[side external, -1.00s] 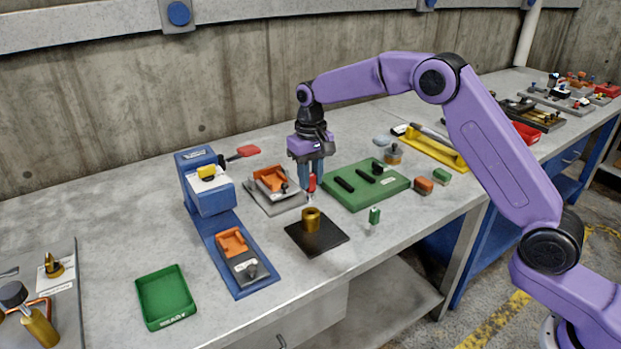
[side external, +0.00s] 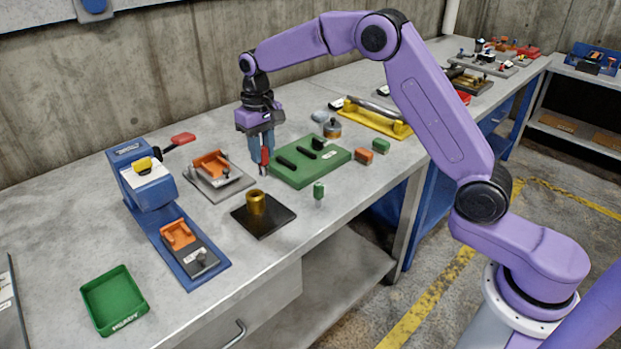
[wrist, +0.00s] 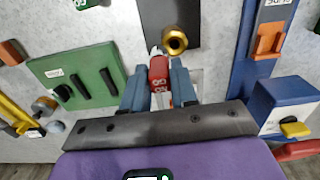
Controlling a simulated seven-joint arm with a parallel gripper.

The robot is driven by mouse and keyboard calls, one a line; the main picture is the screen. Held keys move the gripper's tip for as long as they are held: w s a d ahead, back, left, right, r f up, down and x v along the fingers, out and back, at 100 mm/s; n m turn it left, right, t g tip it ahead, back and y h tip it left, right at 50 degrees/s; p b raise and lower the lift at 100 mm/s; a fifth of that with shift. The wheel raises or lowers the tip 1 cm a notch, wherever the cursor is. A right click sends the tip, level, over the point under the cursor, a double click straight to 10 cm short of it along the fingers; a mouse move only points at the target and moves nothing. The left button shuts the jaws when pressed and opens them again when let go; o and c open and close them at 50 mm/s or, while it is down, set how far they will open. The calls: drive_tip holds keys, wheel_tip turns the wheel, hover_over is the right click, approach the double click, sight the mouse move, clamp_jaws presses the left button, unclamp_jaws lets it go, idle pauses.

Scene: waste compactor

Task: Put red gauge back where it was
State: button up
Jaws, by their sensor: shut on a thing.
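My gripper (side external: 262,165) is shut on the red gauge (side external: 264,157) and holds it upright above the bench. In the wrist view the red gauge (wrist: 158,72) sits between the two fingers, its pale tip beside the brass ring (wrist: 174,41). In the side view the brass ring (side external: 256,205) stands on a black plate (side external: 278,221), nearer the camera than the gauge. A green gauge (side external: 318,190) stands upright on the bench to the right. The green board (side external: 335,157) with black bars lies just right of my gripper.
A blue press (side external: 150,190) with a red handle (side external: 183,139) stands left, with an orange-and-grey fixture (side external: 186,245) on its base. A grey plate with an orange block (side external: 211,162) lies between press and gripper. A green tray (side external: 114,300) is at front left.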

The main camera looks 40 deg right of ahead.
drive_tip(key=s+d+r, duration=0.2)
drive_tip(key=s+d, duration=1.5)
drive_tip(key=s, duration=0.4)
drive_tip(key=shift+w+d+f, duration=0.25)
drive_tip(key=shift+w+f, duration=1.95)
drive_tip(key=shift+w, duration=0.05)
drive_tip(key=shift+w+d+f, duration=0.2)
drive_tip(key=shift+w+f, duration=2.05)
drive_tip(key=shift+w, duration=0.05)
drive_tip(key=shift+w+d+f, duration=0.25)
drive_tip(key=shift+w+f, duration=1.95)
drive_tip(key=shift+w, duration=0.05)
drive_tip(key=shift+f, duration=0.2)
drive_tip(key=o, duration=0.9)
drive_tip(key=shift+o, duration=0.2)
